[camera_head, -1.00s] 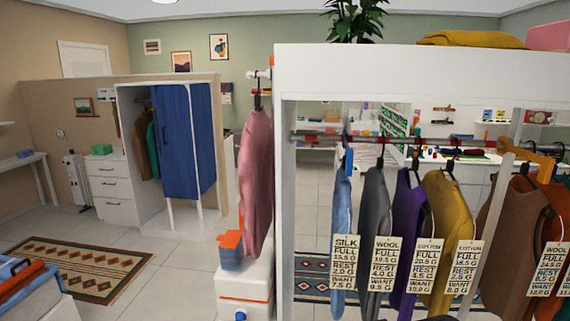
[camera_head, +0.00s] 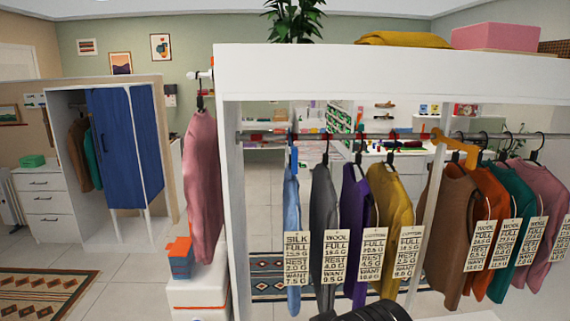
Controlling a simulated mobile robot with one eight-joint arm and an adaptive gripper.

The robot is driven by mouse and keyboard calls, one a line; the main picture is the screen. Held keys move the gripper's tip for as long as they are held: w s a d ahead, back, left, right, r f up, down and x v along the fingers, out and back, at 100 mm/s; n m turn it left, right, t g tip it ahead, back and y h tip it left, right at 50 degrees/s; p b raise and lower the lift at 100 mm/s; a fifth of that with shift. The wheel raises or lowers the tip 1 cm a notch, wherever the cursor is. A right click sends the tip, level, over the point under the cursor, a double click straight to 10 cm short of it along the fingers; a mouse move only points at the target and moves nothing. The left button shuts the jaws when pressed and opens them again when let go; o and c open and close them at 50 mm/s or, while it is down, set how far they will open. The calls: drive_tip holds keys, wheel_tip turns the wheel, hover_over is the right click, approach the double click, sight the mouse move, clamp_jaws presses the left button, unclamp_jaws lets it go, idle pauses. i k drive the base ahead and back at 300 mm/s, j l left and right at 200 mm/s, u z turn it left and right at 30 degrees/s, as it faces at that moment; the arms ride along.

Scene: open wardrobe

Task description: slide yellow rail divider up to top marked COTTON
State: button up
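The yellow rail divider (camera_head: 455,147) hangs on the wardrobe rail (camera_head: 270,135), by the white upright, above the brown top (camera_head: 445,235). Left of the upright hang a light blue top (camera_head: 291,205), a grey top (camera_head: 323,215), a purple top (camera_head: 355,210) and a mustard top (camera_head: 392,215). The tags of the purple top (camera_head: 372,255) and the mustard top (camera_head: 408,252) appear to read COTTON, in small print. The blue top's tag reads SILK and the grey one's WOOL. My gripper's fingers do not show; a dark part at the bottom edge seems to be mine.
Orange, green and pink tops hang right of the brown one, with tags. A white post (camera_head: 432,190) splits the rail space. A pink garment (camera_head: 203,185) hangs outside the left panel (camera_head: 232,200), above a white box (camera_head: 198,288) with blue and orange items.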

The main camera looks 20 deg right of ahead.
sight(473, 151)
drive_tip(key=z, duration=1.65)
